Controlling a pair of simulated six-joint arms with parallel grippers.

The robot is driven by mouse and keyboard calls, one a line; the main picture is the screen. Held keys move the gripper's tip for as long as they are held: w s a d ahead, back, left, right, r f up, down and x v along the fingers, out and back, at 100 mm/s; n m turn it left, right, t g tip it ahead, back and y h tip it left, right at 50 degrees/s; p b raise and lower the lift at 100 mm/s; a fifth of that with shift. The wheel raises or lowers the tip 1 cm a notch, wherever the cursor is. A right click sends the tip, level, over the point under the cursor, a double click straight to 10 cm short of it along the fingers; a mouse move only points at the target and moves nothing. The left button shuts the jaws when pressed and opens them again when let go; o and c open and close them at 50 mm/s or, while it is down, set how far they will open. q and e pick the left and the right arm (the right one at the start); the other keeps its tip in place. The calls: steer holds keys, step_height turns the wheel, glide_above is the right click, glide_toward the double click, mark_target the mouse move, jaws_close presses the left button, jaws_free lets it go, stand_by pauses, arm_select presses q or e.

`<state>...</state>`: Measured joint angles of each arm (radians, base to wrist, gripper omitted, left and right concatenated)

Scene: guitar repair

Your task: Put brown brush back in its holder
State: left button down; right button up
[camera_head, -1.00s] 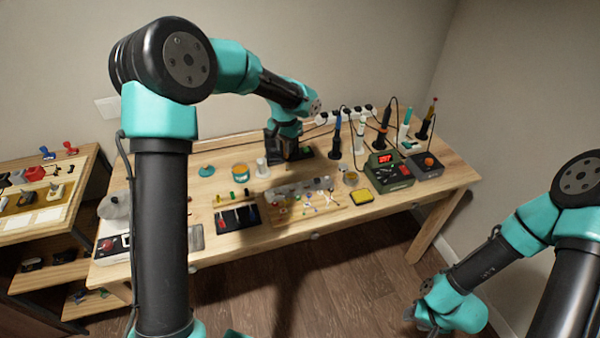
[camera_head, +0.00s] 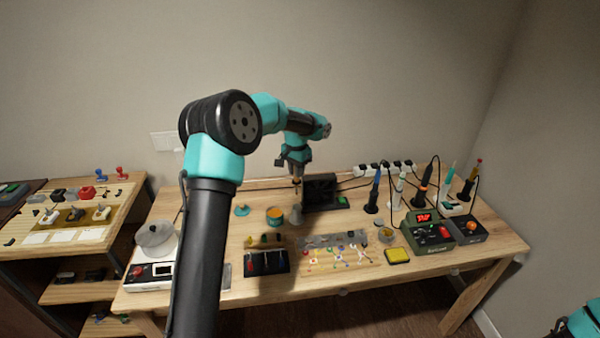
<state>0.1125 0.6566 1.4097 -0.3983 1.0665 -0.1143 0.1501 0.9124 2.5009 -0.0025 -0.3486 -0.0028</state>
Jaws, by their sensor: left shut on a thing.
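My left gripper (camera_head: 297,172) is shut on a slim, brownish upright thing, likely the brown brush (camera_head: 297,183). Only a small part of it shows below the jaws; the rest is hidden or too small to make out. A small white stand (camera_head: 296,215), likely the holder, is on the table almost straight below the gripper. The brush looks above the stand; I cannot tell whether its lower end touches it. My right gripper is out of the picture; only a bit of my right arm shows in the bottom right corner.
A black box (camera_head: 320,190) stands close right of the stand, and an orange-rimmed tin (camera_head: 274,216) close left. Several tools in stands, like the blue one (camera_head: 374,190), fill the right back. A black tray (camera_head: 266,262) and yellow pad (camera_head: 397,255) lie in front.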

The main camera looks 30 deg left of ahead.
mark_target(297, 187)
arm_select(q)
steer(key=shift+f, duration=0.1)
steer(key=shift+f, duration=2.3)
steer(key=shift+f, duration=0.1)
steer(key=shift+f, duration=2)
steer(key=shift+f, duration=0.1)
steer(key=shift+f, duration=0.3)
steer(key=shift+f, duration=0.1)
steer(key=shift+f, duration=0.65)
